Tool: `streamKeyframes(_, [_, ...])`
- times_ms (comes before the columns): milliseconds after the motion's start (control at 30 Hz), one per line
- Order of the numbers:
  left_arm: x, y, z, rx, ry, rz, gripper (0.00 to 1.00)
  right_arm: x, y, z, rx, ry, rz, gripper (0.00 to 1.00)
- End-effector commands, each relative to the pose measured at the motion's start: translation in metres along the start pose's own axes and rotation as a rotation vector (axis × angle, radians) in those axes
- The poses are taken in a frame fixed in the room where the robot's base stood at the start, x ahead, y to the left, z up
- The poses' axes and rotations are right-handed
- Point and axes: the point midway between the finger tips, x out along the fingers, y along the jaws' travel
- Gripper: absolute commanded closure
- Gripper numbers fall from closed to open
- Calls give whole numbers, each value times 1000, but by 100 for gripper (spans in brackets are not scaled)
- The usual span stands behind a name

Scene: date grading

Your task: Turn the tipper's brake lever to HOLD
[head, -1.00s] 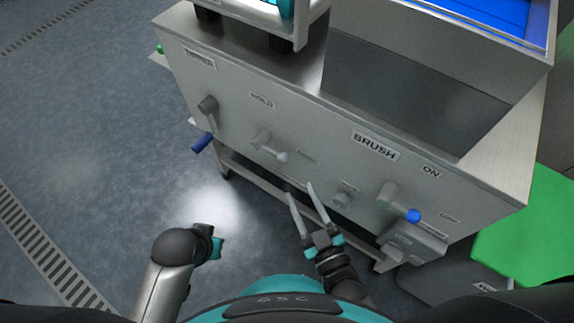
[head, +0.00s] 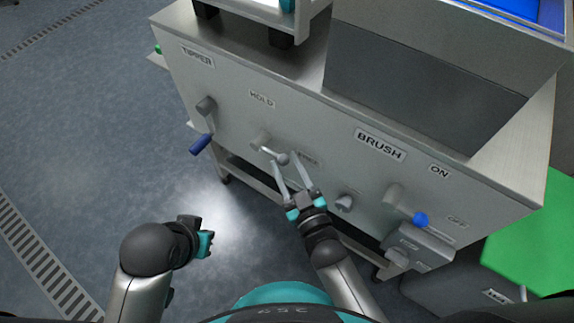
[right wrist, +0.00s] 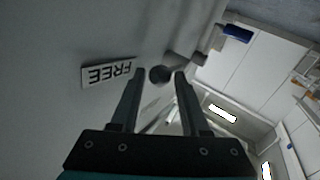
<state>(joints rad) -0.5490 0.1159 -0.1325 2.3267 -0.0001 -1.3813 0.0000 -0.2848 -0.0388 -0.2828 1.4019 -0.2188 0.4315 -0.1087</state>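The brake lever (head: 262,141) is a short grey arm with a round grey knob (head: 282,159) on the grey front panel. It points down-right towards the small FREE label (head: 308,157), away from the HOLD label (head: 262,99) above it. My right gripper (head: 283,156) is open, its fingertips either side of the knob. In the right wrist view the dark knob (right wrist: 160,75) shows at the gap between the two tips, and the FREE label (right wrist: 109,73) is to the left. Contact cannot be made out. My left gripper (head: 205,243) is low at the left, empty; its fingers are unclear.
A blue-handled lever (head: 201,144) hangs under the TIPPER label (head: 198,56). Right of my right gripper are a grey knob (head: 344,203) and the BRUSH lever with a blue tip (head: 420,219). A green surface (head: 535,235) lies at the right. The left floor is clear.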

Motion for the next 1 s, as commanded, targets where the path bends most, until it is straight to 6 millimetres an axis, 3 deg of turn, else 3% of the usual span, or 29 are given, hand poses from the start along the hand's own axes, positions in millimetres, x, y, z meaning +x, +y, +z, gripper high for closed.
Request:
streamKeyframes(67, [0,0,0,0,0,0,100,0,0,0,0,0,0,62])
streamKeyframes(400, [0,0,0,0,0,0,100,0,0,0,0,0,0,100])
streamKeyframes(1000, [0,0,0,0,1,0,100,-1,0,1,0,-1,0,100])
